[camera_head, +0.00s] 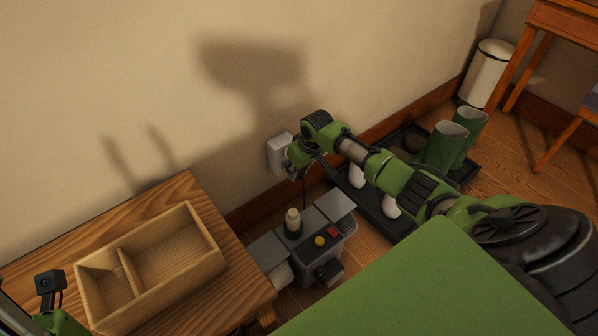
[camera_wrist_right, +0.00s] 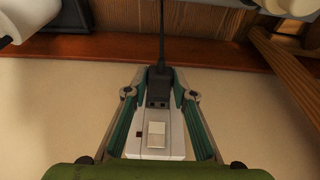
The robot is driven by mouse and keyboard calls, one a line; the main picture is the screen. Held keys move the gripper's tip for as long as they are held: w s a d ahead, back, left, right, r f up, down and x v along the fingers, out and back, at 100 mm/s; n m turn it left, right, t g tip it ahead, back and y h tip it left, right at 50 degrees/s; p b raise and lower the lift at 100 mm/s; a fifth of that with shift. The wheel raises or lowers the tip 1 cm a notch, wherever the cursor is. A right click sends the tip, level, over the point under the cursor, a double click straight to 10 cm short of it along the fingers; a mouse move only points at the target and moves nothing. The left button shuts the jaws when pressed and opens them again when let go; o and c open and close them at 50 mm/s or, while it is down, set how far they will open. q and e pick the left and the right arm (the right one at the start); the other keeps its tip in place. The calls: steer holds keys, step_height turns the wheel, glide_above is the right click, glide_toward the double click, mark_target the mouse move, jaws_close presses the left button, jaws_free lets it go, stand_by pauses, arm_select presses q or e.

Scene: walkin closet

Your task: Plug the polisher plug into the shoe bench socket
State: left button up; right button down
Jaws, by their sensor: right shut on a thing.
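The socket is a white box (camera_head: 278,155) on the wall above the skirting; in the right wrist view its face (camera_wrist_right: 172,148) shows a pale rocker switch and a small dark red spot. My right gripper (camera_head: 296,168) is at the socket, shut on the black plug (camera_wrist_right: 158,88), which sits between its two fingers. The plug overlaps the socket box in that view; I cannot tell whether its pins are in. A black cord (camera_wrist_right: 162,35) runs from the plug. The grey polisher (camera_head: 308,240) stands on the floor below. Of my left arm only a wrist part shows, without fingers.
A wooden bench (camera_head: 235,285) with a two-compartment wooden tray (camera_head: 205,222) stands at the left. A black boot tray (camera_head: 385,225) with green boots (camera_head: 445,145) and white footwear lies under my right arm. A white bin (camera_head: 487,75) stands at the back right.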

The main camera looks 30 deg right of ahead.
steer(key=shift+w, duration=0.7)
stand_by(0.7)
steer(key=shift+a, duration=0.1)
steer(key=shift+w+b, duration=0.4)
steer(key=shift+w, duration=0.2)
stand_by(1.1)
steer(key=c, duration=1.6)
jaws_free()
steer(key=v, duration=1.2)
